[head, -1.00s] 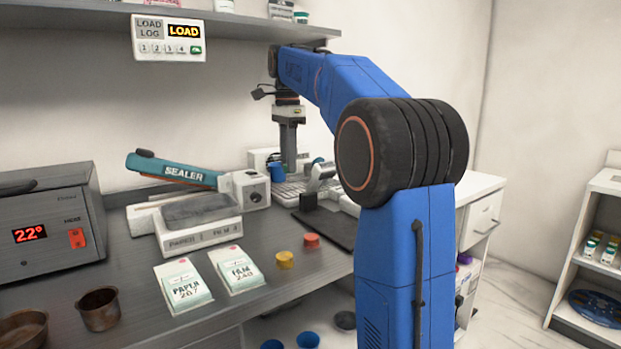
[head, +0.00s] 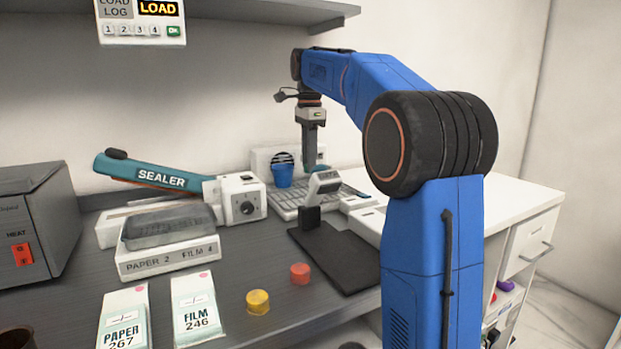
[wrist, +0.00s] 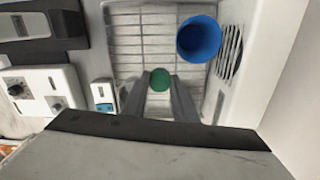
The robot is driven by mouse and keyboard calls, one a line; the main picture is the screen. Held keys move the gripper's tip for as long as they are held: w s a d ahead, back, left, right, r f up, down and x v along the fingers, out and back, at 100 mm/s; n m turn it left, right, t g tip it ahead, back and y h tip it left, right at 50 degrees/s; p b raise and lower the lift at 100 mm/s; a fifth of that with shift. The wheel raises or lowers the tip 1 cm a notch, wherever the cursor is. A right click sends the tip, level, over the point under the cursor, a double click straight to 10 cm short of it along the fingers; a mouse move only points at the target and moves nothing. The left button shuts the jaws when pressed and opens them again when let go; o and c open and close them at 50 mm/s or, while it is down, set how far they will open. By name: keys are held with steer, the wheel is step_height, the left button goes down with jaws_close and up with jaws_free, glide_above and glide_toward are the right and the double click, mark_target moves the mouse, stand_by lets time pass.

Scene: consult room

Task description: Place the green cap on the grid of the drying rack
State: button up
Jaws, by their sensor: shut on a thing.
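The green cap (wrist: 160,79) shows in the wrist view between the two fingertips of my gripper (wrist: 159,86), which is shut on it. Behind and below the cap lies the pale wire grid of the drying rack (wrist: 138,30). I cannot tell whether the cap touches the grid. In the head view my gripper (head: 309,168) points straight down over the rack (head: 288,207) at the back of the counter. I cannot clearly make out the cap there.
A blue cup (wrist: 198,40) stands on the grid, close to the right of the cap; the head view shows it left of my gripper (head: 282,175). A white vented box (wrist: 250,60) borders the grid on the right. A scanner on a stand (head: 318,195) is in front.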

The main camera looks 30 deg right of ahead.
steer(key=shift+f, duration=2.5)
steer(key=o, duration=1)
steer(key=shift+f, duration=0.1)
step_height(320, 180, up, 12)
steer(key=shift+f, duration=0.25)
steer(key=shift+r, duration=0.35)
